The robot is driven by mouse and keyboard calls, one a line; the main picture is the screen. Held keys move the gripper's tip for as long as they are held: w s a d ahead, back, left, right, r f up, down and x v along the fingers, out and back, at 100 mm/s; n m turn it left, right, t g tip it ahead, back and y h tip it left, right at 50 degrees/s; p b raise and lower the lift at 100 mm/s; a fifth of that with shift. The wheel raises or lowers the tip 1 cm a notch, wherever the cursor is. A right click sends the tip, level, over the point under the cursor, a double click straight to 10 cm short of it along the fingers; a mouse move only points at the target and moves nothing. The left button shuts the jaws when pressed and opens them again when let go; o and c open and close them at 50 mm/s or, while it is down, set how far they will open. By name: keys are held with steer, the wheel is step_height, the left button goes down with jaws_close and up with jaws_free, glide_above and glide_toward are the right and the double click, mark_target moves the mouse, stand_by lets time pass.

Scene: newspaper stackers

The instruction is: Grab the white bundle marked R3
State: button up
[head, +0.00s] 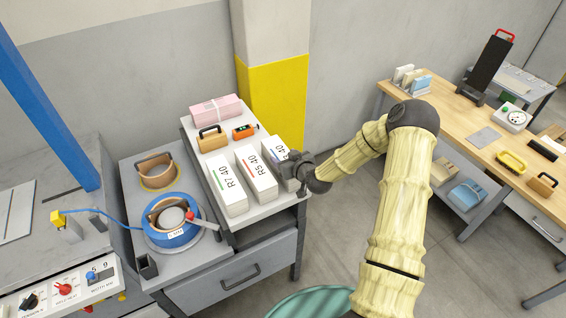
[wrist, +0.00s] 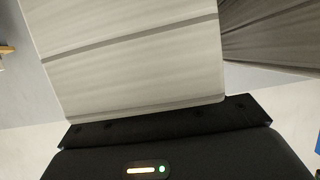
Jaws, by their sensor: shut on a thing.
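Three white bundles stand in a row on the grey cabinet top in the head view. The left one (head: 228,190) reads R7 40 and the middle one (head: 257,174) reads R5 40. The right one (head: 280,156) shows only "40"; the rest of its label is hidden by my gripper (head: 293,163), so I cannot read R3. My gripper is at this right bundle and shut on it. In the wrist view the pale bundle (wrist: 130,60) with grey bands fills the space before the dark gripper body.
Behind the bundles are a pink wrapped packet (head: 215,109), a tan handled block (head: 212,139) and an orange device (head: 244,131). Left stands a blue strap reel (head: 172,234). A yellow-painted pillar (head: 275,105) rises behind. A wooden bench (head: 455,115) is at the right.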

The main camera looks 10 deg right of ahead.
steer(key=shift+w+r, duration=0.1)
steer(key=c, duration=0.5)
steer(key=shift+r+b, duration=0.85)
steer(key=shift+r, duration=4.15)
